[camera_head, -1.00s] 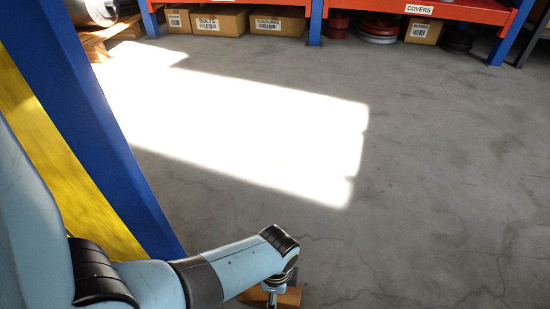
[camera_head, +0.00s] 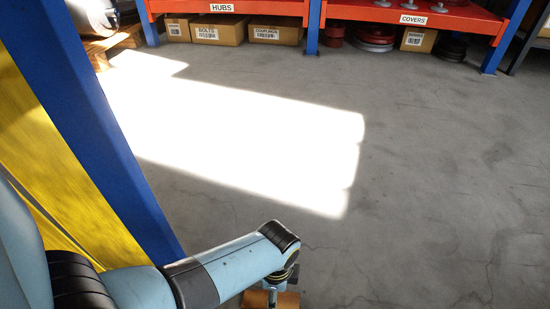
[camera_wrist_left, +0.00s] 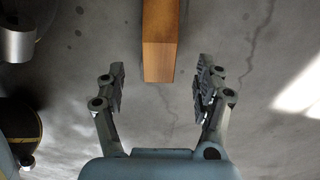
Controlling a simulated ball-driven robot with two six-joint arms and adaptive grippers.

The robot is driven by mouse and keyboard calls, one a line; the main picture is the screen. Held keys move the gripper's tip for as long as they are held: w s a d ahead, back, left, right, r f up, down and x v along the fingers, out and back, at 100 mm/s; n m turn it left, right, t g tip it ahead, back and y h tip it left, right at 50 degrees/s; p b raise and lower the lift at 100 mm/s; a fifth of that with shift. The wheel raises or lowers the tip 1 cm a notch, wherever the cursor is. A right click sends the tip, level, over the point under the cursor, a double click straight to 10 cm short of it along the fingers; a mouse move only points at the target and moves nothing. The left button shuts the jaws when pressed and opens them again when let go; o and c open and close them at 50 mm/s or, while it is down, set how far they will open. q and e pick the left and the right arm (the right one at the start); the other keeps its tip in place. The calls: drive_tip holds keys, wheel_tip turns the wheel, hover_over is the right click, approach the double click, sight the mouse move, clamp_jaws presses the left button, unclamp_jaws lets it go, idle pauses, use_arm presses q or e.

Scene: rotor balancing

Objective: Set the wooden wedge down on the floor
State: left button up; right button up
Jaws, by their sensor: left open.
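The wooden wedge (camera_wrist_left: 160,42) is an orange-brown block in the left wrist view, running from the top edge down to between the fingertip lines. My left gripper (camera_wrist_left: 160,88) is open, with one finger on each side of the wedge's near end and a visible gap on both sides. The wedge appears to lie on the grey floor, though its exact height is hard to tell. In the head view, the wedge (camera_head: 288,299) shows at the bottom edge, partly hidden by my left wrist. My right gripper is in neither view.
Concrete floor (camera_head: 430,180) is clear ahead and to the right, with a bright sunlit patch (camera_head: 240,140). A shelf with red boards (camera_head: 250,8) and labelled boxes (camera_head: 218,30) stands at the back. A blue post (camera_head: 95,130) and yellow panel (camera_head: 60,160) are close on the left.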

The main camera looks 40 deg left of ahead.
use_arm(q)
wheel_tip(320, 180, up, 2)
drive_tip(key=shift+r+p, duration=0.1)
drive_tip(key=shift+p, duration=0.45)
drive_tip(key=s+a+r+n+t, duration=0.2)
drive_tip(key=r+n, duration=0.1)
drive_tip(key=r, duration=0.5)
drive_tip(key=s+a+r+n+t, duration=0.1)
drive_tip(key=s+r+n+t, duration=0.1)
drive_tip(key=r, duration=0.6)
drive_tip(key=s+a+r+n+t, duration=0.2)
drive_tip(key=r+n+t, duration=0.2)
drive_tip(key=r, duration=0.4)
drive_tip(key=shift+s+a+r+n, duration=0.2)
drive_tip(key=shift+a+n, duration=0.1)
drive_tip(key=shift+n, duration=0.5)
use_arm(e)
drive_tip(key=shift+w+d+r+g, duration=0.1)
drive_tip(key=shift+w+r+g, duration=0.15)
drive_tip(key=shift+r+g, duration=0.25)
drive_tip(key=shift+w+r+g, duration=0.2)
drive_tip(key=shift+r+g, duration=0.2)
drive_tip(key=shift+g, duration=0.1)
use_arm(q)
drive_tip(key=shift+f, duration=0.1)
